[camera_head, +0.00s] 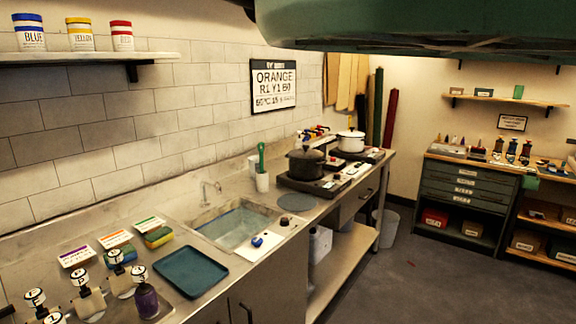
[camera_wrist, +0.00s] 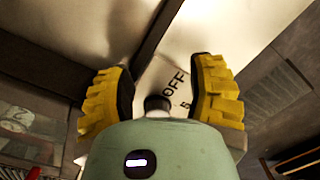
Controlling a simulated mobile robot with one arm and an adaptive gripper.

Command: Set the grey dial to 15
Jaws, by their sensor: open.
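In the wrist view my gripper (camera_wrist: 158,84) is open, with one yellow ridged finger on each side. A small dark grey round knob (camera_wrist: 157,103), which looks like the dial, shows between the fingers, partly hidden by my pale green gripper body. Gaps show between the knob and the fingers; whether either finger touches it I cannot tell. Beside it a pale scale plate (camera_wrist: 178,65) reads "OFF" and "5". The pointer and the 15 mark are not visible. My gripper does not show in the head view, and I cannot tell for sure which control there is this dial.
In the head view a dark pot (camera_head: 306,163) and a white pot (camera_head: 350,141) stand on hot plates on the counter. A sink (camera_head: 236,225) and a blue tray (camera_head: 190,271) are nearer. Several labelled bottles stand at bottom left. A large green shape (camera_head: 400,22) overhangs the top.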

